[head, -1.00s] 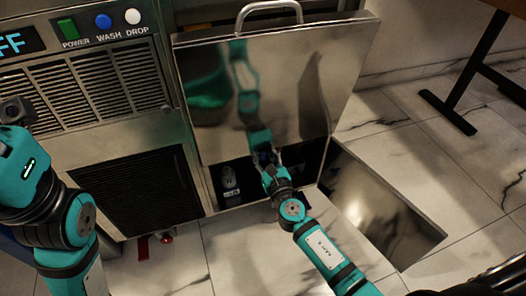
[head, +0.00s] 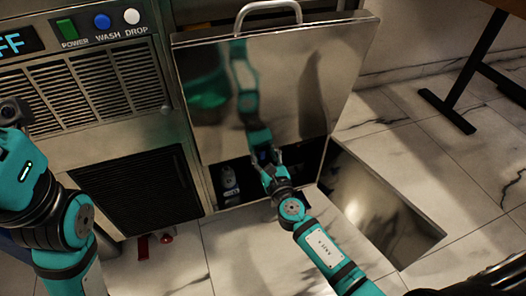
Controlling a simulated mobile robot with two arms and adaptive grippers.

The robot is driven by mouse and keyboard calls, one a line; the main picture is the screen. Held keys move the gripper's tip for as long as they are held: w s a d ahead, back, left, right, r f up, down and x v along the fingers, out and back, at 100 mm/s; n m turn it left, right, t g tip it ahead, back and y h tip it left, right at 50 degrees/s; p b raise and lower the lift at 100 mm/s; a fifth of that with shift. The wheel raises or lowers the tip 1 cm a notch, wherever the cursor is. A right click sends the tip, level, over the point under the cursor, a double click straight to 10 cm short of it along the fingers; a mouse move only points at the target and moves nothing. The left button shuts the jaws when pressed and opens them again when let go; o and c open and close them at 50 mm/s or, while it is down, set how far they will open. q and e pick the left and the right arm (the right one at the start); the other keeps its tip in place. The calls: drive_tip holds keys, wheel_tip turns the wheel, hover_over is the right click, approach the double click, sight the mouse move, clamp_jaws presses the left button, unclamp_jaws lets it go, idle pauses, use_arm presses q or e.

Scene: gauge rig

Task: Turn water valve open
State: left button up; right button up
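A small red lever (head: 143,247) and a red round part (head: 166,238) show low at the foot of the machine; I cannot tell which of them is the water valve, or how it is set. My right gripper (head: 264,158) is by the lower edge of the shiny metal panel (head: 290,85), well to the right of the red parts. Its fingers are dark and blend with their reflection, so their opening is unclear. My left arm stands at the left edge, with its gripper fingers out of the picture.
The machine has a display reading "FF" (head: 18,42) and green, blue and white buttons (head: 103,21). A dark grille (head: 135,190) is below. A small bottle (head: 229,178) stands in the dark gap under the panel.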

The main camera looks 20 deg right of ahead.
drive_tip(key=s, duration=1.2)
drive_tip(key=shift+d, duration=0.2)
